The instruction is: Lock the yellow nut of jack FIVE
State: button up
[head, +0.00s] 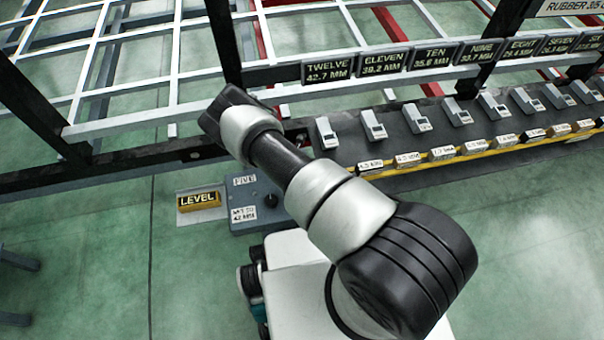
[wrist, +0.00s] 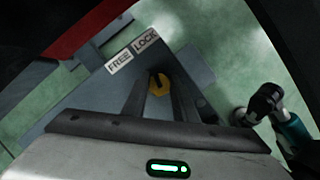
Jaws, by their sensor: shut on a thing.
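The yellow nut (wrist: 158,84) shows in the wrist view between the two dark fingers of my gripper (wrist: 157,78), which is shut on it. A dark mark shows on the nut. Beyond it, on the blue-grey plate (wrist: 85,105), are a white FREE label (wrist: 119,62) and a white LOCK label (wrist: 146,39), FREE to the left and LOCK to the right. In the head view my arm hides my gripper and the nut. A small FIVE label (head: 244,180) sits on a blue-grey box (head: 245,222), with a partly legible 42 MM label (head: 243,214) below it.
A yellow LEVEL block (head: 199,200) lies left of the box. The trailer frame (head: 100,128) crosses the back. A grey bench (head: 440,136) with several small devices and tags runs right. Plates TWELVE (head: 328,69) to SIX hang above it. Green floor is open at left (head: 90,260).

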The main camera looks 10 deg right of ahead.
jog(key=shift+m, duration=0.3)
jog(key=shift+m+g+h, duration=0.4)
jog(key=shift+m+g, duration=0.6)
jog(key=shift+m, duration=1.5)
jog(key=o, duration=1.1)
jog(key=p+v, duration=0.5)
jog(key=v, duration=1.2)
jog(key=shift+w+a+r, duration=0.1)
jog(key=shift+a+r, duration=0.05)
jog(key=shift+a, duration=0.05)
